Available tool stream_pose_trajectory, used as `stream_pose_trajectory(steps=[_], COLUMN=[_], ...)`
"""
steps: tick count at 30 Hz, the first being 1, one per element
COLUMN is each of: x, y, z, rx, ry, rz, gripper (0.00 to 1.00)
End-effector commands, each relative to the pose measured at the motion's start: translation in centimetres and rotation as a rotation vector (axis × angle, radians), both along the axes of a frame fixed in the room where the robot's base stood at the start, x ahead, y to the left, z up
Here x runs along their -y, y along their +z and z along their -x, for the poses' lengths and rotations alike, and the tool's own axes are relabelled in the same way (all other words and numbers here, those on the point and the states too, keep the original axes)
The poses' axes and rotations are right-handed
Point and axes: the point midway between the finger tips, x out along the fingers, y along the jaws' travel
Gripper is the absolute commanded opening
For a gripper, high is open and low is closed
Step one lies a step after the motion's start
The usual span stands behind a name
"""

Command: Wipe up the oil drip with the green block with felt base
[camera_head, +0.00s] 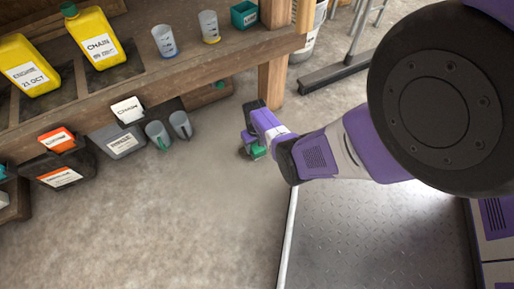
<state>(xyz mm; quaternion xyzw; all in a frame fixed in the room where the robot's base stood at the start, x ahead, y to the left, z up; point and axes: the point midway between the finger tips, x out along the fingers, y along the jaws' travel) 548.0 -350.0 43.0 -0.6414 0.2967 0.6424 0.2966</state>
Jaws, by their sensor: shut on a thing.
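My gripper (250,147) is low over the concrete floor near the middle of the head view, in front of the wooden bench's right leg. It is shut on the green block (259,152), of which only a small green part shows beneath the purple and dark gripper body. The felt base is hidden, and I cannot tell whether it touches the floor. I cannot make out the oil drip on the visible floor.
A wooden bench (190,72) holds yellow jugs (97,38) and measuring cups. Below it are dark bins (62,172) and two grey cups (180,125). A metal tread plate (370,235) lies lower right. Floor (170,235) at lower left is clear.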

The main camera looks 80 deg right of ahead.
Motion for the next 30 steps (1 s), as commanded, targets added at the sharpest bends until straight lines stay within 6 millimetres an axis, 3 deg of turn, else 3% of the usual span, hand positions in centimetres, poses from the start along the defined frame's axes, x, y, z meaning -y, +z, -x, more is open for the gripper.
stream_pose_trajectory(steps=[15, 30], x=[2.7, 1.3], y=[-0.2, -0.1], z=[-2.3, -3.9], rx=[0.001, 0.001], ry=[0.000, 0.001], rz=[0.000, 0.001], gripper=[0.00, 0.00])
